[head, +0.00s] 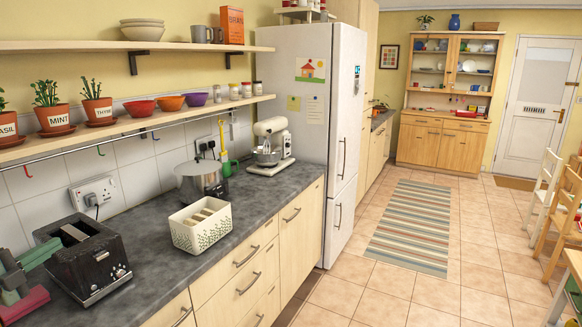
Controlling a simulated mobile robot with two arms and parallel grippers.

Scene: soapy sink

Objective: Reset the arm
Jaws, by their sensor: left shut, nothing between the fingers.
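Dark grey-green and reddish parts show there, and much of this area is cut off by the picture's edge. I cannot tell whether it touches the counter. My right gripper is not in view.
The grey counter (137,232) holds a cream patterned bin (201,229), a pot (198,180) and a stand mixer (270,143). A shelf (150,123) with potted herbs and bowls overhangs it. A fridge (308,110) stands beyond. Open floor lies right, with chairs (562,215).

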